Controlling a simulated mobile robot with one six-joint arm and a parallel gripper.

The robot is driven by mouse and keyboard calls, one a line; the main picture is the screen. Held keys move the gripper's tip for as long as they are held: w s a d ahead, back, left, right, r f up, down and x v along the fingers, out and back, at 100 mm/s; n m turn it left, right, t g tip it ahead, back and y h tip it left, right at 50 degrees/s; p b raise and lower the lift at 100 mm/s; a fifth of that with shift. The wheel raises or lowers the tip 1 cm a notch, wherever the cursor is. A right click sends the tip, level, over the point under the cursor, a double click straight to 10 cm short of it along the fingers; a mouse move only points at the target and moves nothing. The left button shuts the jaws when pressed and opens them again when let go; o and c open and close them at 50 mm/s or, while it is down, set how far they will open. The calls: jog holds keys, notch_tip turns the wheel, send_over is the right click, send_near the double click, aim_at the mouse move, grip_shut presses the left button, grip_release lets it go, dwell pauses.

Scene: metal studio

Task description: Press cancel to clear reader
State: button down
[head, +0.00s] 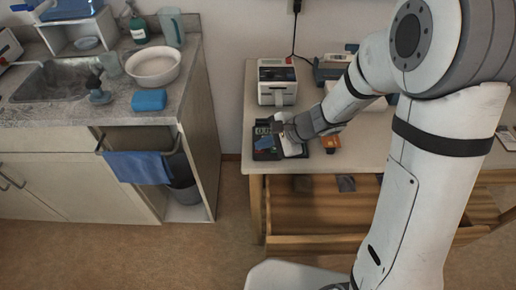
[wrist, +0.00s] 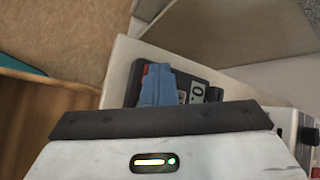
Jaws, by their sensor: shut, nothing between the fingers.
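The card reader (head: 264,154) is a dark, flat device near the left front edge of the table, with a small lit display. In the wrist view, the reader (wrist: 206,76) shows part of its display, a small red patch at its far left and a blue shape (wrist: 158,86) over its middle. I cannot tell whether that shape is part of the reader or lies over it. My gripper (head: 281,131) is shut and empty, low at the reader's right side. Its dark front edge hides the near part of the reader in the wrist view. I cannot tell whether it touches any key.
A white boxy machine (head: 277,83) stands behind the reader, with a blue-grey device (head: 332,68) to its right. An orange-and-dark item (head: 331,143) lies right of my gripper. The wooden table (head: 375,155) has an open shelf below. A sink counter (head: 100,112) stands left, across a floor gap.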

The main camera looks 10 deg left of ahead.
aim_at(264, 150)
dwell(0.3)
jog(key=shift+r+p, duration=0.55)
jog(key=shift+r, duration=0.25)
notch_tip(264, 150, up, 5)
jog(key=p, duration=0.3)
jog(key=shift+p, duration=0.3)
jog(key=s+d+r+n+h, duration=0.3)
jog(key=s+d+r, duration=0.1)
jog(key=d, duration=0.4)
jog(key=s+d+r+n+t+h, duration=0.1)
jog(key=s+d+r+n+h, duration=0.2)
jog(key=d, duration=0.6)
jog(key=s+d+r+n+h, duration=0.3)
jog(key=s+d, duration=0.3)
jog(key=d, duration=0.2)
jog(key=shift+s+d+r+n+t+p, duration=0.3)
jog(key=shift+r+n+t+p, duration=0.15)
jog(key=shift+r, duration=0.35)
